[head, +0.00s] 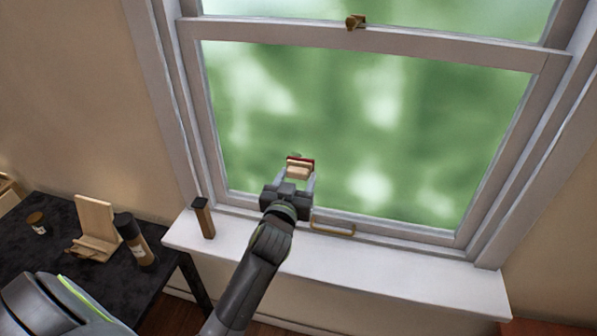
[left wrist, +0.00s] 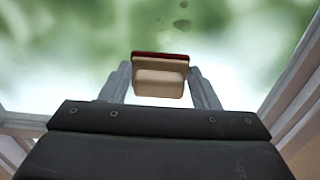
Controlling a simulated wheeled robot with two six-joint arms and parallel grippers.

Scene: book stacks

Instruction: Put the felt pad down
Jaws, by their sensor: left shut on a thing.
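My left gripper (head: 297,179) is shut on the felt pad (head: 300,166), a small block with a pale wooden body and a dark red layer along its far side. In the head view the pad is in front of the lower window pane. In the left wrist view the pad (left wrist: 160,78) sits between the two grey fingers. Whether the red face touches the glass cannot be told. My right gripper does not show.
The white window sill (head: 380,270) runs below the window and is mostly clear. A wooden-handled tool (head: 203,217) stands at its left end. A dark table (head: 100,283) at left holds a wooden stand (head: 95,222), a dark bottle (head: 134,240) and a small jar (head: 38,223). A brass handle (head: 333,229) is on the lower sash.

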